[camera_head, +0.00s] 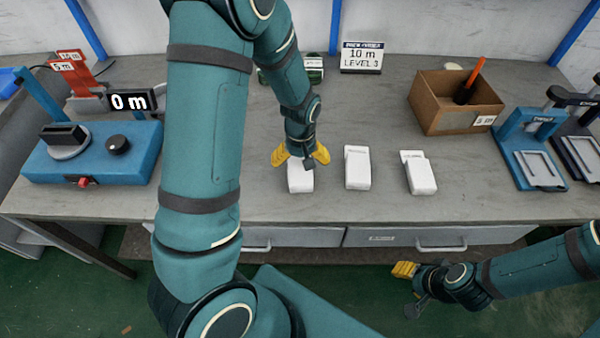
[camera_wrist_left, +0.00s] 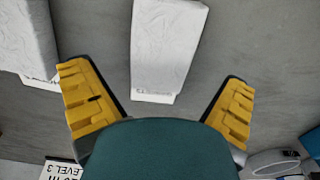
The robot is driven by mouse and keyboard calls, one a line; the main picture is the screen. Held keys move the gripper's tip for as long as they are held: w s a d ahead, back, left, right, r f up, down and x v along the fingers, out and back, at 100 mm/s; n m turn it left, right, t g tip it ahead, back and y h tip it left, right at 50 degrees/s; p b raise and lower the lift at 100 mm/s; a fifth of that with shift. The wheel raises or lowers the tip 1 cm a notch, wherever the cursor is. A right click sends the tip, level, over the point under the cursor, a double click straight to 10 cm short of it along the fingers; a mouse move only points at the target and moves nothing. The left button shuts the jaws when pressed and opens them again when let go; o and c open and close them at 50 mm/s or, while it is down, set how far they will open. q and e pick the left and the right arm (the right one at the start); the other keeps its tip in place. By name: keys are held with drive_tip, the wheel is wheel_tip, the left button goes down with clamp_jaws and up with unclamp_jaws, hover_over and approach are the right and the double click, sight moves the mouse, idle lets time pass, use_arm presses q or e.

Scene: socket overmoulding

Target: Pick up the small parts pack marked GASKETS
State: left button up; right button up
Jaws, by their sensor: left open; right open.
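Three white packs lie in a row on the grey bench: a left pack (camera_head: 300,180), a middle pack (camera_head: 357,168) and a right pack (camera_head: 419,174). I cannot read any marking on them, so I cannot tell which says GASKETS. My left gripper (camera_head: 301,157) is open over the far end of the left pack, hiding part of it. In the left wrist view this pack (camera_wrist_left: 168,45) lies ahead of and between the spread yellow fingers, apart from both; the middle pack (camera_wrist_left: 25,40) is at the left. My right gripper (camera_head: 404,271) is open and empty in front of the bench.
A cardboard box (camera_head: 455,103) with an orange-handled tool stands at the back right. Blue fixtures (camera_head: 530,150) are at the right. A blue device (camera_head: 90,153) with a "0 m" display is at the left. A "10 m LEVEL 3" sign (camera_head: 361,57) stands behind. Drawers (camera_head: 405,238) are below.

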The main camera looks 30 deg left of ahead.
sight(300, 169)
use_arm(q)
wheel_tip(300, 169, down, 4)
drive_tip(key=shift+r+b, duration=0.15)
drive_tip(key=shift+b, duration=0.3)
drive_tip(key=shift+s+r, duration=0.1)
drive_tip(key=c, duration=1.1)
